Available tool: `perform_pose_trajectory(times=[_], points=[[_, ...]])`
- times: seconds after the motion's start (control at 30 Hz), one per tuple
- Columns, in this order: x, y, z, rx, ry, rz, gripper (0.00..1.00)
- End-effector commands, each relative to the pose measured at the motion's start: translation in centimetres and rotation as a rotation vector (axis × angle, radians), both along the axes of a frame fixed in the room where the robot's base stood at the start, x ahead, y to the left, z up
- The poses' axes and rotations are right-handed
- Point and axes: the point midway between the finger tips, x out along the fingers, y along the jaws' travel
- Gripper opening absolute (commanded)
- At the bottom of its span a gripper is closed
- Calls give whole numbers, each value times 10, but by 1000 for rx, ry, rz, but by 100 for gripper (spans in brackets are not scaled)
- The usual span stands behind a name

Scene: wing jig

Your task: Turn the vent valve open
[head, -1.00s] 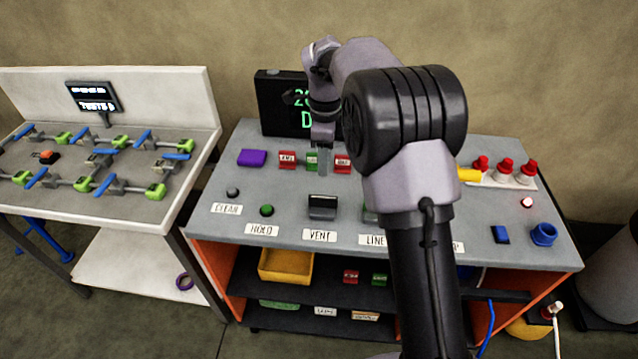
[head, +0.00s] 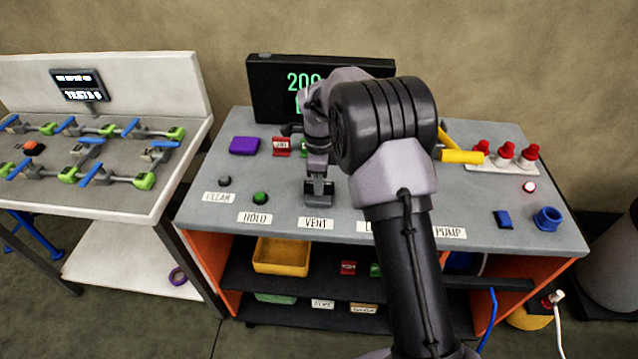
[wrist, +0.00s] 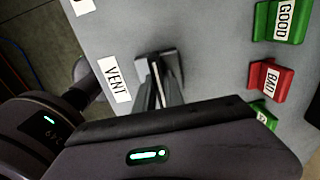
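The vent valve (head: 318,199) is a dark block with a handle on the grey bench top, behind the white VENT label (head: 316,223). My gripper (head: 318,182) points down right over the valve and covers part of it. In the wrist view the valve (wrist: 172,58) sits beyond my gripper's narrow fingers (wrist: 160,84), beside the VENT label (wrist: 114,79). The fingertips overlap the handle in the picture. I cannot tell whether they touch it or are closed on it.
A green button (head: 260,198) and a grey button (head: 224,181) lie left of the valve. A purple block (head: 244,146) and red and green tagged blocks stand behind. A black display (head: 268,82) stands at the back.

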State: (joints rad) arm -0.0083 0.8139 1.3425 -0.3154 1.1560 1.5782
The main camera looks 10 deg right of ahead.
Motion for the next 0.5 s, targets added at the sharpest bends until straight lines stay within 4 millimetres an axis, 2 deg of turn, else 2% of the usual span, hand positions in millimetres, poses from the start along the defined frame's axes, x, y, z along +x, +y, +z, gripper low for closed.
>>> perform_pose_trajectory(times=[0.5], points=[[0,0,1,0,0,60,0]])
